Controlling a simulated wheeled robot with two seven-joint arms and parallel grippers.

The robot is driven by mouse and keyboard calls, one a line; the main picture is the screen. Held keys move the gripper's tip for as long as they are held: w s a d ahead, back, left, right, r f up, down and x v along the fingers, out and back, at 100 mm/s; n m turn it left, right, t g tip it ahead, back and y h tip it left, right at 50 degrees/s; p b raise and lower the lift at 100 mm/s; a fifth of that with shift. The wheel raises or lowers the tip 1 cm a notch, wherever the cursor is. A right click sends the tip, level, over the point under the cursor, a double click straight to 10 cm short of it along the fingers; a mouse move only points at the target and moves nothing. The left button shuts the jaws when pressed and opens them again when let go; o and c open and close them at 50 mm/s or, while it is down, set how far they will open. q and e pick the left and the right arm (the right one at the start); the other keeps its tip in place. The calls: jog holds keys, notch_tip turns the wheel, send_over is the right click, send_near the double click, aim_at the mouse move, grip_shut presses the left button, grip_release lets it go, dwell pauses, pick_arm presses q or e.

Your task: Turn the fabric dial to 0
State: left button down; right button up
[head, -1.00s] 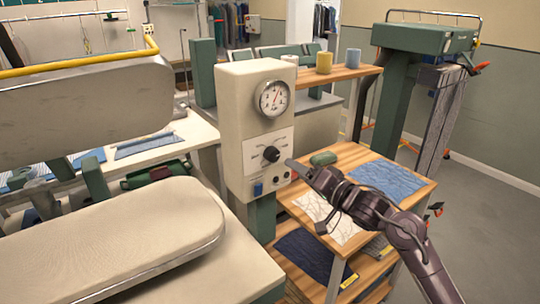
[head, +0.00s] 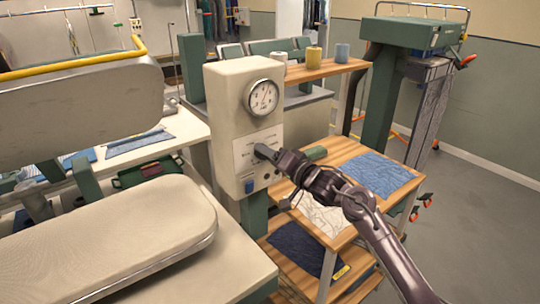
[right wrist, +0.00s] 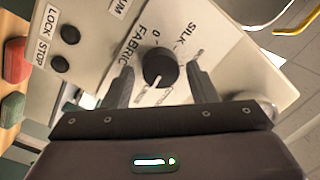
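The fabric dial, a round black knob (right wrist: 160,68), sits on a white label plate (head: 243,152) on the front of the cream control box (head: 227,100). In the right wrist view the label reads FABRIC, with a 0 and SILK beside the knob. The knob's white pointer line faces the lower side of that picture, away from the 0. My right gripper (head: 264,153) is at the dial and hides most of it in the head view. Its two fingers (right wrist: 160,70) are open, one on either side of the knob, with gaps visible. My left gripper is out of view.
A round gauge (head: 263,97) sits above the dial. LOCK and STOP buttons (right wrist: 64,48) are close by. A wooden cart (head: 345,150) with folded cloths stands under my right arm. A padded press board (head: 110,235) is at the left.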

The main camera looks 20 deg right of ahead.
jog(key=c, duration=0.8)
